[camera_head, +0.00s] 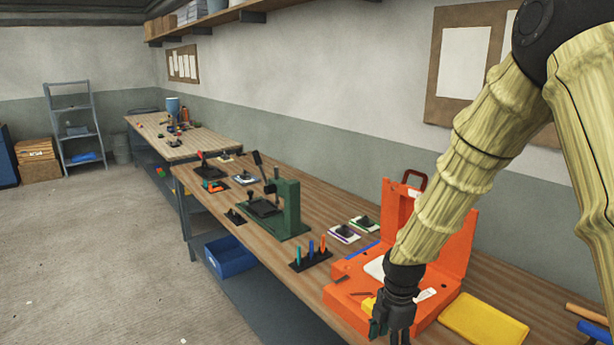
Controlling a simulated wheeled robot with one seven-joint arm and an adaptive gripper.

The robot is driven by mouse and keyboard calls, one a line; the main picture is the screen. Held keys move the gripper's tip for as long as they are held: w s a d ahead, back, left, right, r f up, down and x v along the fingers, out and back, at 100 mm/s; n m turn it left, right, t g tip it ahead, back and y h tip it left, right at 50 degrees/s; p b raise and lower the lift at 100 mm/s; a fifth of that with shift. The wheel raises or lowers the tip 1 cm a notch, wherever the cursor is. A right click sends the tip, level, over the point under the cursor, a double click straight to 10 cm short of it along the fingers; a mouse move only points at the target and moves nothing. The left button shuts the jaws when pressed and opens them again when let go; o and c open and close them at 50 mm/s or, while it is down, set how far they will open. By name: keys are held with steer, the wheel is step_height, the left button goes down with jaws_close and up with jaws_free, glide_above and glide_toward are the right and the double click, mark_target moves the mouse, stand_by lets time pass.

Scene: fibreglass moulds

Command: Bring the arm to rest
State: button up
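My arm, in a pale yellow ribbed sleeve, comes down from the upper right of the head view. My gripper (392,328) points down at the front edge of an open orange case (455,240) on the workbench. The fingers are dark and partly cut off by the bottom of the picture, so I cannot tell whether they are open or shut. A small dark green piece shows beside the fingers; I cannot tell whether it is held. A yellow item lies in the case just left of the gripper.
A yellow tray (483,322) lies right of the case. Left of it stand a rack of coloured pens (310,255), a green press (287,207) and small dark pieces on cards. A second bench (190,142) stands beyond. A blue bin (230,256) sits below.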

steer(key=s+f+m, duration=0.6)
steer(key=s+f, duration=0.2)
steer(key=f, duration=0.3)
steer(key=s+f+m, duration=0.6)
steer(key=s+f, duration=0.2)
steer(key=f, duration=0.3)
steer(key=s+d+f+m, duration=0.2)
steer(key=s+f+m, duration=0.2)
steer(key=s, duration=0.4)
steer(key=s+d+f+m, duration=0.1)
steer(key=s+f+m, duration=0.2)
steer(key=s+m, duration=0.3)
steer(key=shift+s+d+f+b, duration=0.3)
steer(key=shift+s+d+f, duration=0.05)
steer(key=shift+s, duration=1.4)
steer(key=shift+c, duration=0.2)
